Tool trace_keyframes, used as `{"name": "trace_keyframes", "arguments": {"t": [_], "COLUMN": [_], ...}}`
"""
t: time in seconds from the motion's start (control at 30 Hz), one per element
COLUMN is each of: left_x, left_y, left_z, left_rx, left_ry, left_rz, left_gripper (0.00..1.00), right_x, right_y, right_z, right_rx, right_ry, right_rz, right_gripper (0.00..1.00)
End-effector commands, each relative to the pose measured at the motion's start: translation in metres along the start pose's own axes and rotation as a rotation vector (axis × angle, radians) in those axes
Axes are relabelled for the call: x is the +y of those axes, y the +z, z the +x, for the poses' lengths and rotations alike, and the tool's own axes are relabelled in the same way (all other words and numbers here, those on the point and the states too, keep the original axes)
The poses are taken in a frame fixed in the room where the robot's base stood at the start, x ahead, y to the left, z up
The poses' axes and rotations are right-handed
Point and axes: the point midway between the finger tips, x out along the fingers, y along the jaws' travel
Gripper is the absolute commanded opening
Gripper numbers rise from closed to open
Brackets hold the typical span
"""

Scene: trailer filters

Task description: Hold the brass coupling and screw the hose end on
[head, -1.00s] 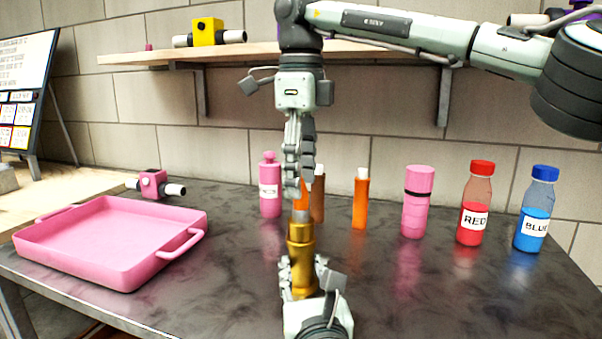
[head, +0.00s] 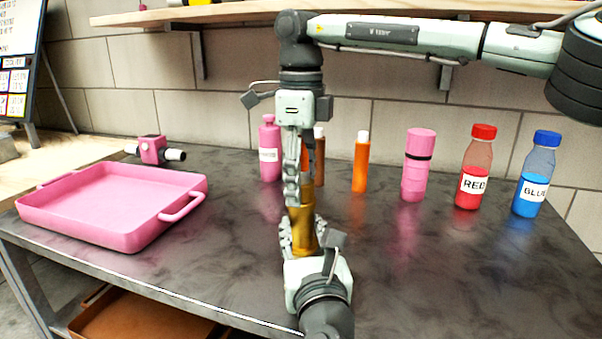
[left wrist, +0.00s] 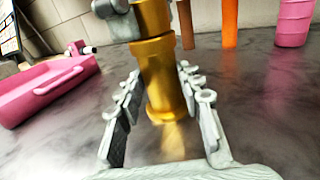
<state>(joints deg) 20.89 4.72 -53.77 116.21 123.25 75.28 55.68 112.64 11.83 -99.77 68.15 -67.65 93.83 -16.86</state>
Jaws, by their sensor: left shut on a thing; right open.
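The brass coupling (head: 303,228) stands upright in front of me, near the middle of the dark table. My left gripper (head: 302,244) is shut on its lower part, with a finger on each side. In the left wrist view the brass coupling (left wrist: 162,80) stands between the fingers, slightly tilted in the picture. My right gripper (head: 299,192) comes down from above and is open, its fingers around or just beside the coupling's upper end. One grey finger (left wrist: 110,7) shows beside the top in the left wrist view. I cannot make out a separate hose end; the fingers cover that area.
A pink tray (head: 125,241) is at left, with a pink fitting (head: 152,150) behind it. Behind the grippers stand a pink bottle (head: 270,152), orange bottles (head: 360,168), a pink cylinder (head: 418,165), and RED (head: 474,190) and BLUE (head: 533,195) bottles. The front right table is clear.

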Motion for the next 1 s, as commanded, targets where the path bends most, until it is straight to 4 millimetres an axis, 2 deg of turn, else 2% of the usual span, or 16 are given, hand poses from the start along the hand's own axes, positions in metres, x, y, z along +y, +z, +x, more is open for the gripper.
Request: {"name": "trace_keyframes", "arguments": {"t": [0.13, 0.53, 0.67, 0.7, 0.9, 1.0], "left_x": [0.0, 0.0, 0.0, 0.0, 0.0, 0.0], "left_y": [0.0003, 0.0003, 0.0003, 0.0003, 0.0003, 0.0003], "left_z": [0.0, 0.0, -0.0001, -0.0001, -0.0001, -0.0001], "left_rx": [-0.001, -0.001, -0.001, -0.001, -0.001, -0.001], "left_ry": [0.0, 0.0, 0.0, 0.0, 0.0, 0.0], "left_rz": [0.0, 0.0, 0.0, 0.0, 0.0, 0.0], "left_gripper": [0.0, 0.0, 0.0, 0.0, 0.0, 0.0], "right_x": [-0.0001, -0.0002, -0.0003, -0.0003, -0.0002, -0.0002], "right_y": [-0.0001, -0.0001, -0.0001, -0.0001, 0.0, -0.0001], "right_z": [-0.0002, -0.0006, -0.0006, -0.0006, -0.0006, -0.0006], "right_rx": [0.0, 0.0, 0.0, 0.0, 0.0, 0.0], "right_ry": [0.0, 0.0, -0.001, -0.001, -0.001, 0.0], "right_rz": [0.0, 0.001, 0.001, 0.001, 0.001, 0.001], "right_gripper": [0.52, 0.02, 0.02, 0.38, 0.61, 0.61]}}
